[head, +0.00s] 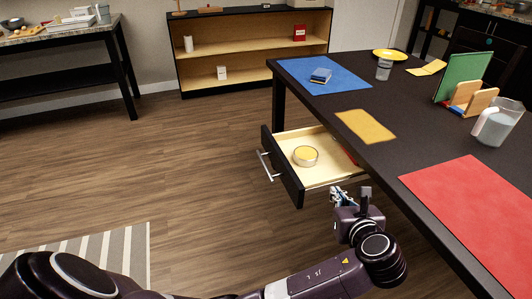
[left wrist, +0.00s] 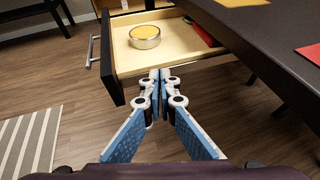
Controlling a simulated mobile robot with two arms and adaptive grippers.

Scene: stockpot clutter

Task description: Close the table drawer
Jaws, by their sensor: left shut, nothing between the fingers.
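The table drawer (head: 318,178) is pulled out from the dark table (head: 405,125), with its black front (head: 281,170) and silver handle (head: 267,166) facing left. It also shows in the left wrist view (left wrist: 178,60). A round tin with a yellow top (head: 305,156) lies inside, and a red item (left wrist: 201,33) lies near the drawer's inner end. My left gripper (head: 342,192) is shut and empty, just outside the drawer's near side wall. Its fingertips (left wrist: 160,74) point toward that wall; I cannot tell if they touch it. My right gripper is not in view.
On the table are a blue mat (head: 300,70), a yellow cloth (head: 366,126), a red mat (head: 480,205), a glass (head: 384,70) and a pitcher (head: 497,124). A shelf (head: 245,45) stands behind. The floor (head: 170,160) left of the drawer is clear.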

